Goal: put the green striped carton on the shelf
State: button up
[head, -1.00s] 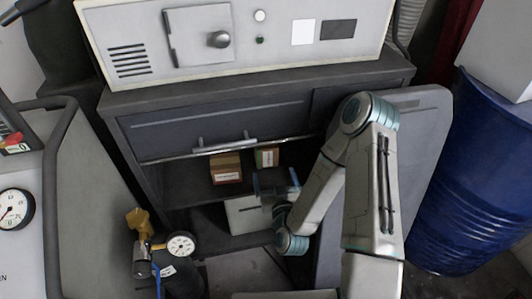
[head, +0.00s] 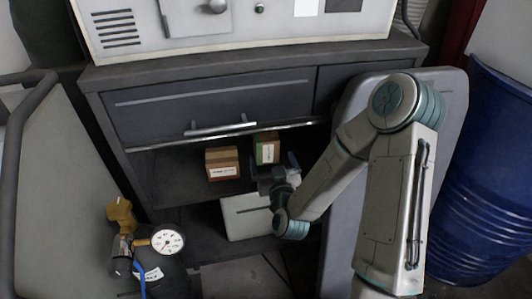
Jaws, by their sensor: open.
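The green striped carton (head: 266,149) is a small brown box with a green stripe and a pale label. It stands upright on the cabinet's inner shelf (head: 178,181), under the drawer. My gripper (head: 277,166) is open at the shelf's front, just below and slightly right of the carton in the picture. Its fingers cover the carton's lower right part. I cannot tell whether they touch it.
A brown carton with a red stripe (head: 223,164) stands left on the same shelf. A drawer handle (head: 220,129) juts out above. A white box (head: 243,219) sits below. A gauge (head: 168,242) stands front left, a blue drum (head: 490,170) right.

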aim_at(268, 148)
jog(key=w, duration=0.4)
jog(key=w+a+b, duration=0.1)
jog(key=w, duration=0.2)
jog(key=shift+w+a, duration=0.1)
jog(key=c, duration=1.2)
jog(key=shift+r, duration=0.1)
jog(key=shift+c, duration=0.2)
